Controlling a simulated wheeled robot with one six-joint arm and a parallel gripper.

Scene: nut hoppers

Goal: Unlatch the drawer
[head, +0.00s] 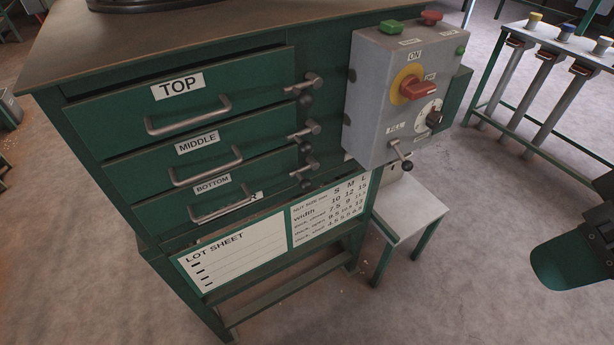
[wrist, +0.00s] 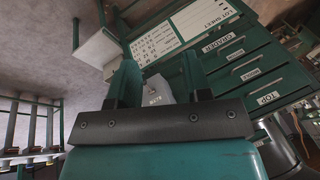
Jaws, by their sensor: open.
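The green cabinet has three drawers in the head view: TOP (head: 232,83), MIDDLE (head: 255,132) and BOTTOM (head: 250,176), each with a grey bar handle. At the right end of each is a small metal lever latch: the top latch (head: 312,80), the middle latch (head: 306,131) and the bottom latch (head: 303,170). All three levers lie roughly sideways at a similar angle. In the wrist view, upside down, the drawer fronts (wrist: 243,68) lie right of my gripper (wrist: 157,72). Its two green fingers are apart, with nothing held. In the head view only a green part of my arm shows, at right.
A grey control box (head: 376,95) with buttons, a red switch, a dial and a FILL lever juts out right of the latches. A small grey-topped stand (head: 410,205) is below it. A rack of tubes (head: 545,75) stands at the back right.

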